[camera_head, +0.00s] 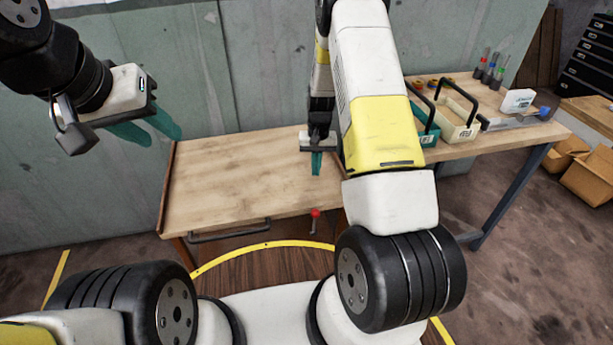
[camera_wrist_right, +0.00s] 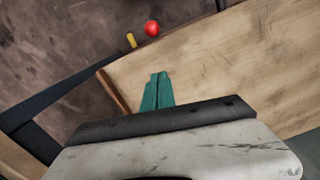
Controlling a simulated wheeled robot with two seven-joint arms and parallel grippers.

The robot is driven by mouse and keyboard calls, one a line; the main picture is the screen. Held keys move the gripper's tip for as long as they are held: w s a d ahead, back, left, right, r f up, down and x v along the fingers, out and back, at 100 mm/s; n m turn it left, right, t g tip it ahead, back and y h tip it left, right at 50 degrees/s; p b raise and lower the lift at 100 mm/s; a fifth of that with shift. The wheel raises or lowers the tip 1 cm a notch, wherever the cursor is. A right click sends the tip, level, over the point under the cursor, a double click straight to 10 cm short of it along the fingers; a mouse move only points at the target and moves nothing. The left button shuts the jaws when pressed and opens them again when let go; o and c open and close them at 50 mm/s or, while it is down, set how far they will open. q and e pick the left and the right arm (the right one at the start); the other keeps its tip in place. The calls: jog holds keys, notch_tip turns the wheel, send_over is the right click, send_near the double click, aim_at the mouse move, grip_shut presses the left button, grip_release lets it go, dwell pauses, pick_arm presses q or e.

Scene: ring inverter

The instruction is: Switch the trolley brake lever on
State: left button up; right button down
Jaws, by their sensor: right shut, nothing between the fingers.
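The trolley (camera_head: 225,180) is a wooden-topped table with a metal handle bar on its front edge. Its brake lever (camera_head: 315,213) has a red ball knob on a short stem and stands by the front edge, right of the handle bar. The red knob also shows at the top of the right wrist view (camera_wrist_right: 152,28). My right gripper (camera_head: 316,165) is shut and empty, its teal fingers pointing down over the trolley top, behind the lever and apart from it. In its wrist view the fingers (camera_wrist_right: 157,92) are together. My left gripper (camera_head: 162,135) is open and empty, raised at the upper left.
A workbench (camera_head: 510,142) adjoins on the right, with a teal crate (camera_head: 425,130), a cream crate (camera_head: 455,130), screwdrivers and a white box. Cardboard boxes (camera_head: 590,175) lie on the floor at the right. A wall stands behind. The trolley top is bare.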

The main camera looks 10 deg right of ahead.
dwell(0.3)
send_near(314, 206)
jog(key=w+f, duration=0.1)
jog(key=f, duration=0.1)
jog(key=w+f, duration=0.1)
jog(key=f, duration=0.1)
jog(key=w+f, duration=0.1)
jog(key=f, duration=0.1)
jog(key=shift+w+d, duration=0.2)
jog(key=shift+d, duration=0.05)
jog(key=shift+s+a+f, duration=0.1)
jog(key=shift+s, duration=0.5)
jog(key=shift+s+a+f, duration=0.1)
jog(key=shift+s, duration=0.45)
jog(key=shift+s+a+f, duration=0.15)
jog(key=shift+s, duration=0.6)
